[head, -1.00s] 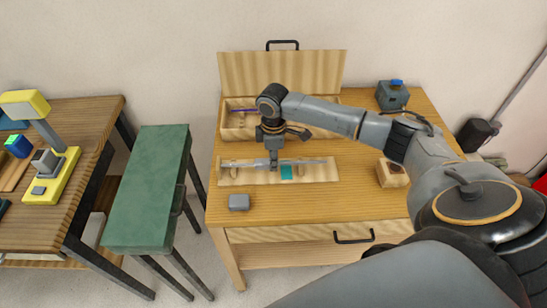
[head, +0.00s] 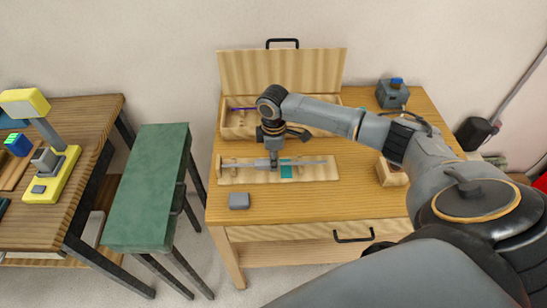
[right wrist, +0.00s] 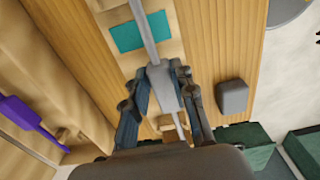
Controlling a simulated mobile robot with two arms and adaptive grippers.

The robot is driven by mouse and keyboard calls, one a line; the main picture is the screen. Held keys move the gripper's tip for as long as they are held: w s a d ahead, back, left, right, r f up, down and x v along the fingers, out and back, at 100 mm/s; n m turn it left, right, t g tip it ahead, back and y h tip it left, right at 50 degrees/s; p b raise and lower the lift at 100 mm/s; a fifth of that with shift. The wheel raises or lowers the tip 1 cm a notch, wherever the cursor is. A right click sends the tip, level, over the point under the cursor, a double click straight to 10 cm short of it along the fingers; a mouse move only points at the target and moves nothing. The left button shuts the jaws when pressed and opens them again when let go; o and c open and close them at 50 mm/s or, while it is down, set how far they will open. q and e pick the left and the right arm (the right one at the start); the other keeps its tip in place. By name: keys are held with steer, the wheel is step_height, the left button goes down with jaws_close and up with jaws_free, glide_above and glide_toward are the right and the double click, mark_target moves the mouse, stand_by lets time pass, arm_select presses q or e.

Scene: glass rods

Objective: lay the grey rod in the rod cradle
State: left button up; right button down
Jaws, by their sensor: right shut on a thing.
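The grey rod (head: 308,162) runs left to right over the pale wooden rod cradle (head: 325,174) on the wooden workbench. My right gripper (head: 274,164) points down and is shut on the rod's thicker grey middle. In the right wrist view the fingers (right wrist: 160,92) sit on both sides of that thick part of the rod (right wrist: 162,74). The rod is level and close over the cradle; I cannot tell whether it rests in the supports. My left gripper is out of view.
An open wooden case (head: 240,128) with a purple-handled rod stands behind the cradle. A small grey block (head: 239,201) lies in front. A wooden block (head: 391,173) and a blue-topped grey box (head: 392,94) are at right. A green bench (head: 150,190) stands left.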

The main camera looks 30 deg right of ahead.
steer(key=shift+f, duration=0.6)
stand_by(0.6)
steer(key=c, duration=1)
jaws_free()
steer(key=shift+r, duration=0.1)
step_height(320, 180, up, 12)
steer(key=shift+f, duration=0.1)
